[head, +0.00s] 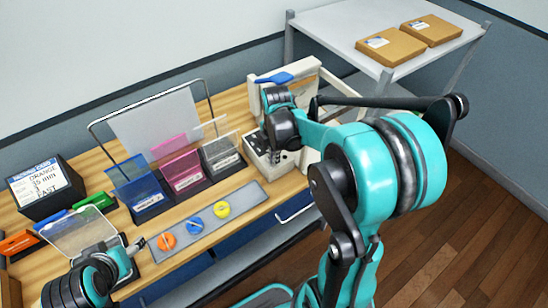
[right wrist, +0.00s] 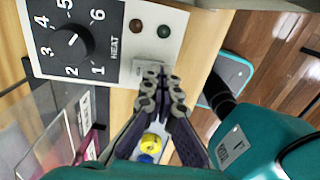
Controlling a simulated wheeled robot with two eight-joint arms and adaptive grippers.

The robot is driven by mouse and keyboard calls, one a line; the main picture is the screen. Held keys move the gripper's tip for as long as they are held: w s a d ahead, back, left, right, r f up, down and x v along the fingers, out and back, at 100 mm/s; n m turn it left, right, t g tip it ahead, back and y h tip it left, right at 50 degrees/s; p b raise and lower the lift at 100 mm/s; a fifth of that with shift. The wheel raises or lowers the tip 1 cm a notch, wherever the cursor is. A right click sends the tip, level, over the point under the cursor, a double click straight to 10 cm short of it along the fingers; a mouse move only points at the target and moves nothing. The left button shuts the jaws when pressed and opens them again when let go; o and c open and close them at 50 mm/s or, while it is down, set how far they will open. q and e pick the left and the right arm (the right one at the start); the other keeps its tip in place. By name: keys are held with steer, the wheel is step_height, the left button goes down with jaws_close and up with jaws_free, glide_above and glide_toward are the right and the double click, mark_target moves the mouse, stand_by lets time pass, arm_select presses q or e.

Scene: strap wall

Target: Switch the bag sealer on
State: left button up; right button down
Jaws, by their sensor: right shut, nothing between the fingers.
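The bag sealer (head: 258,158) is a cream machine at the right end of the wooden bench, with a blue lever (head: 274,78) on top. In the right wrist view its front panel (right wrist: 112,14) carries a black heat dial (right wrist: 73,42) numbered 1 to 6, a dull red lamp and a dark green lamp, both looking unlit. A small pale switch (right wrist: 144,67) sits below the lamps. My right gripper (right wrist: 158,78) is shut and empty, its tips at the switch and partly covering it; contact is unclear. My left gripper (head: 136,245) is at the bench's lower left, jaws unclear.
Blue, pink and grey bins (head: 182,172) stand left of the sealer. A grey strip (head: 252,193) with orange, blue and yellow knobs lies at the front edge. A black label box (head: 45,187) is far left. A side table (head: 345,22) behind holds two cartons.

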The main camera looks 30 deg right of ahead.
steer(key=shift+w+r, duration=0.25)
steer(key=shift+w, duration=0.55)
arm_select(q)
steer(key=shift+r, duration=0.15)
